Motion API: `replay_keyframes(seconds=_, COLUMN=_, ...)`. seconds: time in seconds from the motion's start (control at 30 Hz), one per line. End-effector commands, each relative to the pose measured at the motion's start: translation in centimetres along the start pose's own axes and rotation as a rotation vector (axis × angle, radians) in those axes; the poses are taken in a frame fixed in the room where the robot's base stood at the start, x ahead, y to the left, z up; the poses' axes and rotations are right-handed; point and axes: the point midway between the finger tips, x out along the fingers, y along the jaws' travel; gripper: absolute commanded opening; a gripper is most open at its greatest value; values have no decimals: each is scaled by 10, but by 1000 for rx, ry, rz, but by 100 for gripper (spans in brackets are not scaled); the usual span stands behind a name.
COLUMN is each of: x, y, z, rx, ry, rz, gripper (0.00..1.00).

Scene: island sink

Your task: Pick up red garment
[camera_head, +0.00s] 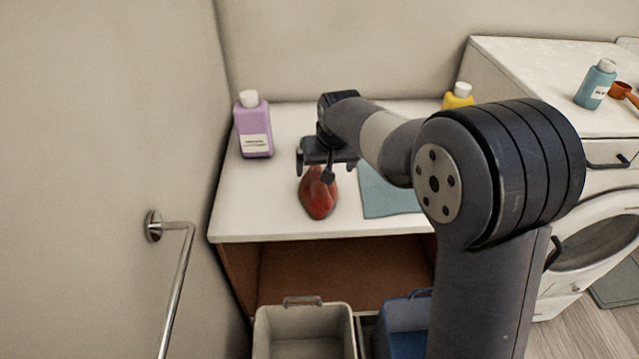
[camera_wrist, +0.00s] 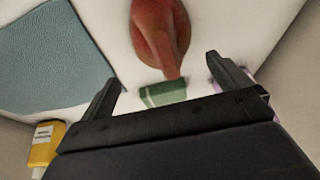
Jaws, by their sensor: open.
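The red garment (camera_head: 319,197) is a rounded, crumpled heap on the white counter, left of a teal cloth. In the wrist view the red garment (camera_wrist: 160,35) lies ahead of the fingers, between their lines. My gripper (camera_head: 325,172) is open, at the far side of the garment and partly covering its top in the head view. In the wrist view my gripper (camera_wrist: 164,75) has its two fingers spread with nothing held between them. I cannot tell the exact height of the fingers above the counter.
A teal cloth (camera_head: 386,196) lies right of the garment. A purple bottle (camera_head: 253,128) stands left, a yellow bottle (camera_head: 458,97) back right. A green item (camera_wrist: 163,93) sits near the fingers in the wrist view. Grey (camera_head: 305,335) and blue (camera_head: 405,330) bins stand below.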

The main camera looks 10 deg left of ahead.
Motion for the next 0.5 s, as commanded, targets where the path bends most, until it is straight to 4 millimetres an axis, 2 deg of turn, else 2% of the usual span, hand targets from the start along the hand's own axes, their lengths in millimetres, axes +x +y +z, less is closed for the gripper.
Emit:
replay_keyframes(seconds=0.1, x=16, y=0, z=0, rx=0, ry=-2, rz=0, gripper=96)
replay_keyframes(seconds=0.33, x=30, y=-2, z=-1, rx=0, ry=-1, rz=0, gripper=96)
replay_keyframes(seconds=0.5, x=52, y=-5, z=-2, rx=0, ry=-2, rz=0, gripper=96)
